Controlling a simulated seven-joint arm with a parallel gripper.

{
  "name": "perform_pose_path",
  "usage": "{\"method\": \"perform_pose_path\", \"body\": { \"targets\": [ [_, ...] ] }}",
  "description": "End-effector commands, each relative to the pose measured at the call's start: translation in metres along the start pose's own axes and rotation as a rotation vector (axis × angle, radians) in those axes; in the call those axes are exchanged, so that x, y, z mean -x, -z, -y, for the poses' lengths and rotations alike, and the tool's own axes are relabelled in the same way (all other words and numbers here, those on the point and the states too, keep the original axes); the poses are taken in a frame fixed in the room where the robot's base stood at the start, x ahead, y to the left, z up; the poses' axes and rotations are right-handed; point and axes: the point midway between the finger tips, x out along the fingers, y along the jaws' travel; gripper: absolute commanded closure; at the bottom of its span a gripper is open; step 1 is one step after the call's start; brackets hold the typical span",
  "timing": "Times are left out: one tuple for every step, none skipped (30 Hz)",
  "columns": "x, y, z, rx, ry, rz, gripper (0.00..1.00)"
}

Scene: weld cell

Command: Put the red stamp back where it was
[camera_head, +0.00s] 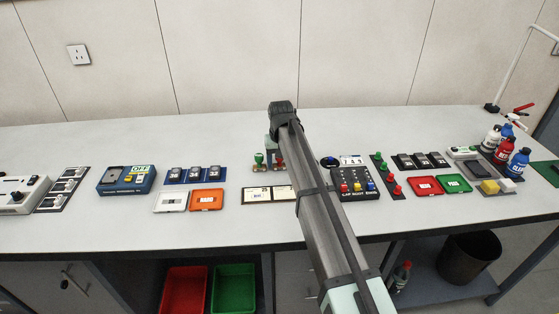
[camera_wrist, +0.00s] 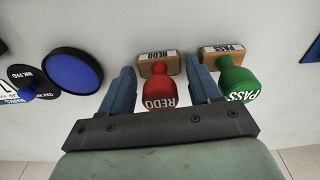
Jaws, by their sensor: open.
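The red stamp with REDO on its knob and wooden base (camera_wrist: 166,97) stands on the table between my gripper's two fingers in the wrist view. My gripper (camera_wrist: 160,68) is open, with one finger on each side of the red knob. The green PASS stamp (camera_wrist: 236,82) stands just right of the right finger. In the head view, the red stamp (camera_head: 280,162) shows in part beside my gripper (camera_head: 273,148), and the green stamp (camera_head: 259,160) is on its left. Whether the fingers touch the red knob I cannot tell.
A round blue ink pad (camera_wrist: 74,71) with its dark lid lies left of my gripper in the wrist view. In the head view, two cards (camera_head: 257,195) lie in front of the stamps. A button box (camera_head: 355,186) is to the right. The table behind is clear.

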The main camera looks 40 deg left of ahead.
Motion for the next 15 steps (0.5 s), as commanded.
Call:
{"method": "perform_pose_path", "body": {
  "targets": [
    [0.001, 0.0, 0.0, 0.0, 0.0, 0.0, 0.38],
    [0.001, 0.0, 0.0, 0.0, 0.0, 0.0, 0.38],
    [0.003, 0.001, 0.0, 0.0, 0.0, -0.001, 0.38],
    [0.005, 0.001, 0.0, 0.0, 0.0, -0.001, 0.38],
    [0.008, 0.001, 0.0, 0.0, 0.0, -0.001, 0.38],
    [0.012, 0.001, 0.0, 0.0, 0.0, -0.001, 0.38],
    [0.016, 0.001, 0.0, 0.0, 0.0, -0.001, 0.38],
    [0.02, 0.001, 0.0, 0.0, 0.0, -0.001, 0.38],
    [0.026, 0.001, 0.0, 0.0, 0.0, -0.002, 0.38],
    [0.031, 0.001, 0.0, 0.0, 0.0, -0.002, 0.38],
    [0.037, 0.001, 0.0, 0.0, 0.0, -0.002, 0.38],
    [0.045, 0.001, 0.0, 0.0, 0.0, -0.002, 0.38],
    [0.051, 0.001, 0.0, 0.0, 0.0, -0.002, 0.38],
    [0.057, 0.001, 0.0, 0.0, 0.0, -0.002, 0.38],
    [0.064, 0.001, 0.0, 0.0, 0.0, -0.003, 0.38]
  ]
}}
